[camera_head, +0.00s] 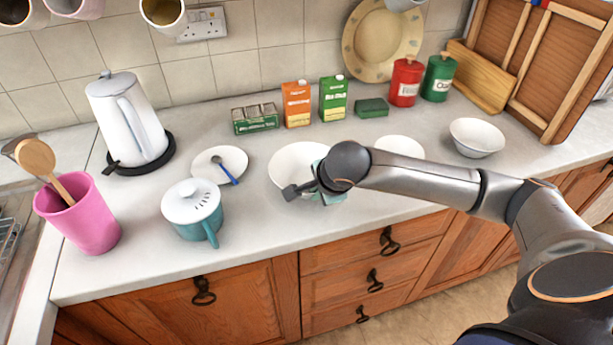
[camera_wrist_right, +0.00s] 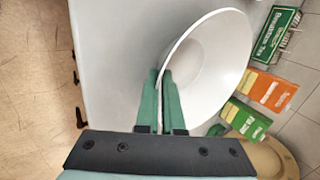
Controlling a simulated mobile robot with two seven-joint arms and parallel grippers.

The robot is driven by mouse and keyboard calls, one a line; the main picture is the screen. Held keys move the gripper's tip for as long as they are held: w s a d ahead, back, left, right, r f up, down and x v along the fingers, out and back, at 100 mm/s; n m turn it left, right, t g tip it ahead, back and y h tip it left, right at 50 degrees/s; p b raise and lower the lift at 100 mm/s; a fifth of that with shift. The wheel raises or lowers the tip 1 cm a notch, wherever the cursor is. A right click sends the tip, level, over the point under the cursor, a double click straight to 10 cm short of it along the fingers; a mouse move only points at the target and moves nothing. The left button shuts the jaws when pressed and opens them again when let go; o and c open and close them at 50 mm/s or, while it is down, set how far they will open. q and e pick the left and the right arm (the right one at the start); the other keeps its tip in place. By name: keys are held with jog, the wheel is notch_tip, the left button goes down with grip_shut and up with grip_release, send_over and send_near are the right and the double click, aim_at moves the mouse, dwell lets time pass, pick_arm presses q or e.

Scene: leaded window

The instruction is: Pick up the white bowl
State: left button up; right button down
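A wide white bowl (camera_head: 294,160) is at the middle of the counter in the head view, its right part hidden by my right gripper. My right gripper (camera_head: 291,191) is at its near rim, fingers pointing left. In the right wrist view the bowl (camera_wrist_right: 215,65) fills the middle, and the two green fingers (camera_wrist_right: 160,80) are close together on its rim, with the wall seeming to be pinched between them. Whether the bowl is clear of the counter I cannot tell. A second, smaller white bowl (camera_head: 477,136) stands at the right. My left gripper is not in view.
A teal lidded pot (camera_head: 194,213), a white plate (camera_head: 211,160) with a blue-handled spoon, a kettle (camera_head: 128,120) and a pink utensil pot (camera_head: 85,219) stand left. Orange (camera_head: 296,104) and green (camera_head: 333,99) cartons stand behind. A white dish (camera_head: 400,145) is partly behind my arm.

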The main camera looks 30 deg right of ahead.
jog(key=shift+r, duration=0.15)
dwell(0.7)
jog(key=shift+r, duration=0.15)
notch_tip(320, 180, up, 2)
jog(key=shift+w+r+b, duration=0.1)
jog(key=shift+b, duration=0.4)
jog(key=s+d+r+b, duration=0.4)
jog(key=s+d+r, duration=0.3)
jog(key=s+r, duration=0.3)
jog(key=shift+s+r, duration=0.15)
jog(key=shift+s, duration=0.95)
jog(key=shift+d, duration=0.1)
